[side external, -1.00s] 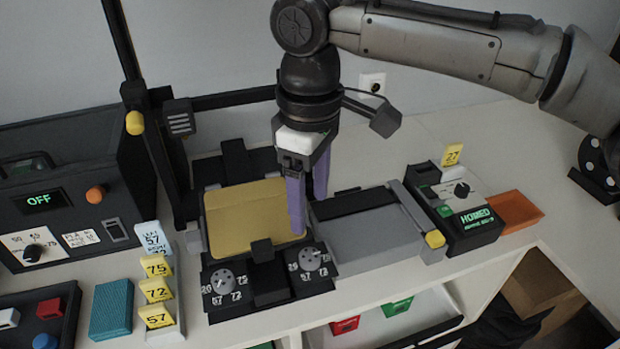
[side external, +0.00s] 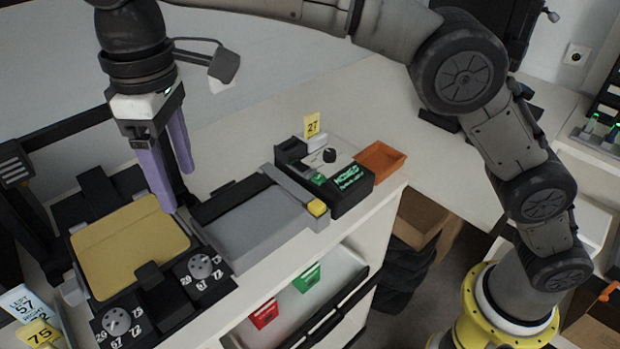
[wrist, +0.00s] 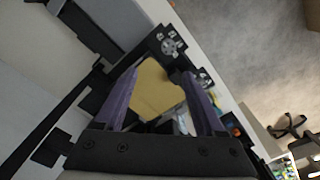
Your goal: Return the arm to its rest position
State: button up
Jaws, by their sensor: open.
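My gripper (side external: 180,188) is open and empty, with two purple fingers pointing down. In the side external view it hangs over the back right part of a yellow plate (side external: 128,248), apparently above it. In the wrist view, the two fingers (wrist: 160,78) stand apart with the yellow plate (wrist: 157,95) showing between them and nothing held.
Two dials (side external: 200,267) sit in front of the plate. A grey slide (side external: 262,220) lies to its right, then a black box (side external: 345,185) with a yellow 27 tag and an orange tray (side external: 380,160). A black upright frame (side external: 45,235) stands left.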

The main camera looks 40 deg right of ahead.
jog(key=d+r+m+t, duration=0.1)
jog(key=d+r+m, duration=0.1)
jog(key=d+r, duration=0.9)
jog(key=s+d+m+t, duration=0.15)
jog(key=s+d, duration=0.25)
jog(key=d, duration=0.4)
jog(key=s+d+m+t, duration=0.1)
jog(key=s+d+m, duration=0.15)
jog(key=d, duration=0.45)
jog(key=s+d+f+m, duration=0.2)
jog(key=s+d+f, duration=0.4)
jog(key=s+d, duration=0.3)
jog(key=s+d+f+t, duration=0.1)
jog(key=s+f+t, duration=0.1)
jog(key=s+f, duration=0.4)
notch_tip(320, 180, down, 6)
jog(key=shift+s+r+m, duration=0.2)
jog(key=shift+m, duration=0.2)
